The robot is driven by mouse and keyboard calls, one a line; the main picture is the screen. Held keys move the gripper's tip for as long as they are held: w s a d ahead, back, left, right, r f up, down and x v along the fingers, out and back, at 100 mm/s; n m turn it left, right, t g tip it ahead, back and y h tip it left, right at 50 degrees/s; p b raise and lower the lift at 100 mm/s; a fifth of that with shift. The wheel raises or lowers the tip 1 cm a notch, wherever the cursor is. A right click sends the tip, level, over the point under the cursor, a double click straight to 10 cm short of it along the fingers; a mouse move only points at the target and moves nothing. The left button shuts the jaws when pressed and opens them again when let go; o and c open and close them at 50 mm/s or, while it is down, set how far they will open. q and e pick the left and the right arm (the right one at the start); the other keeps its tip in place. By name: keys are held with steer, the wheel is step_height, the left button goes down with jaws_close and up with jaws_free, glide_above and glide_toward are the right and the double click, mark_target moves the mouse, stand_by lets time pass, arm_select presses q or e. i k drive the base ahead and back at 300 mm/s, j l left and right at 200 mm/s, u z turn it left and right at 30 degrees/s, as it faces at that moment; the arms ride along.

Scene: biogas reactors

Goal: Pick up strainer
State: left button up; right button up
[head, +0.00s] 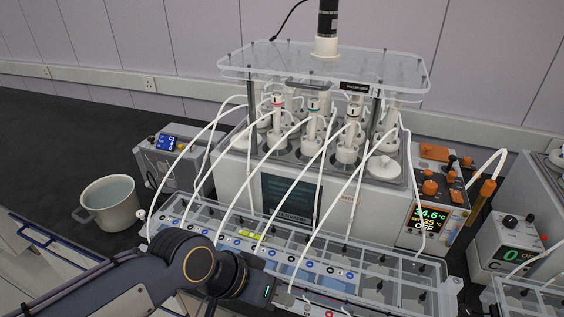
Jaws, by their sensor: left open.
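I cannot make out a strainer in the head view. My left arm comes in from the lower left, and its dark wrist ends at my left gripper (286,298), low in the middle of the picture. The left gripper is open, in front of and over the near edge of the clear tube-holding tray (395,290). The fingertips are small and partly hidden, and I see nothing held between them. My right gripper is not in view.
A pale pot (108,203) with a side handle stands at the left on the dark bench. The reactor bath (235,170) stands behind the tray, with white tubes arching over it. A control unit (432,205) stands at right. Dark bench at far left is clear.

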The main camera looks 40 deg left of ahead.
mark_target(446, 168)
steer(key=u, duration=2.5)
steer(key=z, duration=2.5)
steer(key=l+u, duration=0.1)
steer(key=u, duration=0.75)
steer(key=l+u, duration=0.15)
steer(key=u, duration=0.25)
steer(key=k+l+u, duration=0.2)
steer(key=l+u, duration=0.25)
steer(key=k+l+u, duration=0.25)
steer(key=l+u, duration=0.2)
steer(key=k+l, duration=0.15)
steer(key=l, duration=0.3)
steer(key=i+u, duration=0.05)
